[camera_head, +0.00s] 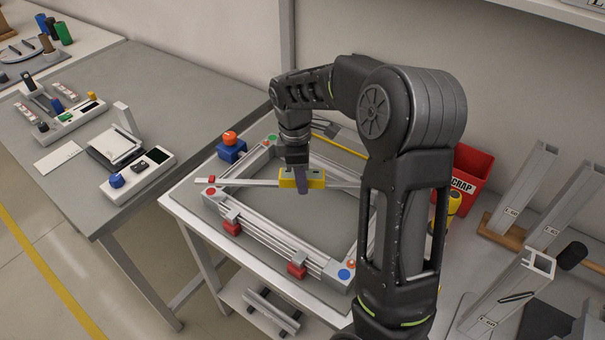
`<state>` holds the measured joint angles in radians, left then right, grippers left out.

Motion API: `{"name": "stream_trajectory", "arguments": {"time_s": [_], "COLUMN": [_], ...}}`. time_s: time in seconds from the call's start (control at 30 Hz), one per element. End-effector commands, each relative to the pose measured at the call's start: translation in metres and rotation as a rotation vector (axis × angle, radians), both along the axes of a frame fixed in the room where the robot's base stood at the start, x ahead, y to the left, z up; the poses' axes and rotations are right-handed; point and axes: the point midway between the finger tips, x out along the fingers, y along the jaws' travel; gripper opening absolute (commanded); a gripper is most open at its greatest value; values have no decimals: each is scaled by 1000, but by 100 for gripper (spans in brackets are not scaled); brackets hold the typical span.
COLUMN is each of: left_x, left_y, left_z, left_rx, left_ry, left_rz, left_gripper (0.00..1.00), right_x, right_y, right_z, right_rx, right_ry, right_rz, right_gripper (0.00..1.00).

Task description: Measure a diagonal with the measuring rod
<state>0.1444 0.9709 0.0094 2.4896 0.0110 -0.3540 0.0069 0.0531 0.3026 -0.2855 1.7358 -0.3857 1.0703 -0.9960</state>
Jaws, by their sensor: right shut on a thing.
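The measuring rod (238,182) is a flat silver bar with a yellow block (316,178) at its middle. It lies across the grey rectangular frame (262,240), its left end by a red-marked corner and its right part passing behind my right arm. My right gripper (302,185) points down at the yellow block and is shut on the rod there. My arm hides the frame's right side and the rod's far end. Corners show red, green, and blue with orange dots. My left gripper is not in view.
Red clamps (297,271) sit along the frame's near side. A blue block with an orange knob (231,147) stands by its far left corner. A red scrap bin (471,178) and upright profiles (520,187) stand at right. A left bench (190,92) holds instruments.

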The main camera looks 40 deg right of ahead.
Motion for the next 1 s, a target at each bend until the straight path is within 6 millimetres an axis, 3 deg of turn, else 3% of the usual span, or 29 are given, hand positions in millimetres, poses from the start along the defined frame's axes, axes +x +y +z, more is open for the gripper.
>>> {"name": "stream_trajectory", "arguments": {"time_s": [0.23,0.7,0.73,1.0], "left_x": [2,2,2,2], "left_y": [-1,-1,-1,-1], "left_z": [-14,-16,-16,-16], "left_rx": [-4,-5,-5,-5], "left_ry": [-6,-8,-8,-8], "left_rz": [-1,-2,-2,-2], "left_gripper": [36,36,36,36], "right_x": [0,0,0,0], "right_y": [0,0,0,0], "right_z": [-23,-27,-27,-27], "right_rx": [0,0,0,0], "right_ry": [0,0,0,0], "right_rz": [0,0,0,0], "right_gripper": [0,0,39,61]}}
